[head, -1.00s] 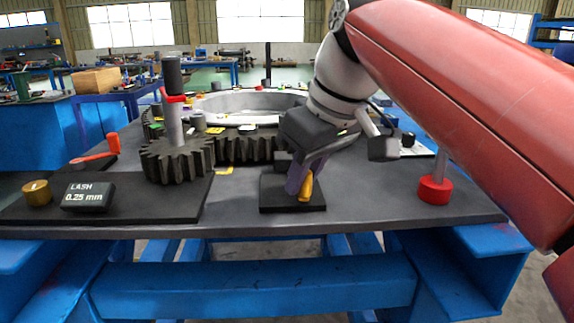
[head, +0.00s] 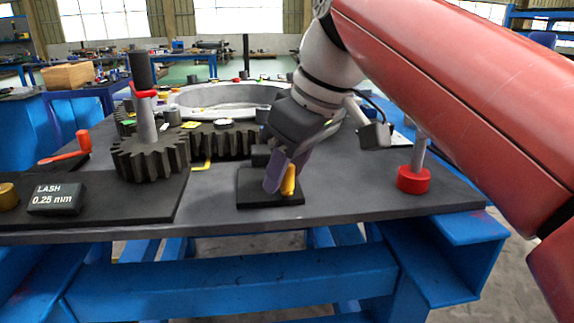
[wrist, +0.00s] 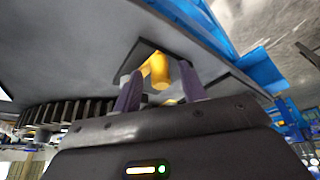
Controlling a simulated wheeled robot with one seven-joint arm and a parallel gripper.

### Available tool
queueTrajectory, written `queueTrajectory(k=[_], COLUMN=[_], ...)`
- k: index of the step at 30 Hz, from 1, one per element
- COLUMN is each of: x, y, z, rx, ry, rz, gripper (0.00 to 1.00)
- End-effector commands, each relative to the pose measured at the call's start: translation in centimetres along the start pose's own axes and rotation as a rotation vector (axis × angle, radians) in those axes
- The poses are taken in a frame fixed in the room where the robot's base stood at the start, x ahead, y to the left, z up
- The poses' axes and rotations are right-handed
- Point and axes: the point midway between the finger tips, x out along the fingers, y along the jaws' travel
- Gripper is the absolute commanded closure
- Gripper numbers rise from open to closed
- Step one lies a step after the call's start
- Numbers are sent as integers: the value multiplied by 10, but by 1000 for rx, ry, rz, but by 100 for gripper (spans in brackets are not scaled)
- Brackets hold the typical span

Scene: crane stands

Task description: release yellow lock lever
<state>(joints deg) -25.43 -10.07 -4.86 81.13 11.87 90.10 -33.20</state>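The yellow lock lever (head: 289,180) stands up from a small black base plate (head: 256,200) near the front edge of the bench. The lever (wrist: 158,70) also shows in the wrist view, in the gap between my two purple fingers. My gripper (head: 282,178) reaches down to the lever from above and behind. In the wrist view my gripper (wrist: 160,88) has its fingers apart, with visible space on both sides of the lever. In the head view a finger partly overlaps the lever on its left. Contact cannot be made out.
A dark toothed gear (head: 150,160) with a red-collared post stands to the left, meshing with a large ring gear (head: 225,142). A black LASH 0.25 mm block (head: 56,199) sits at front left. A red-based post (head: 413,180) stands to the right. The bench between it and the base plate is clear.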

Motion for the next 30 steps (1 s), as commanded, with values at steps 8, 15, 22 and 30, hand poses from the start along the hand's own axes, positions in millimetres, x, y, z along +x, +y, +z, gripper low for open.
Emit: queueTrajectory(k=[8, 15, 22, 30], x=[-3, -39, -71, -78], y=[0, 0, 0, 0], z=[0, -2, -1, 0], rx=[0, 1, 1, 1], ry=[-1, 1, -1, -1], rz=[-1, 1, 0, -1], gripper=[59, 59, 59, 59])
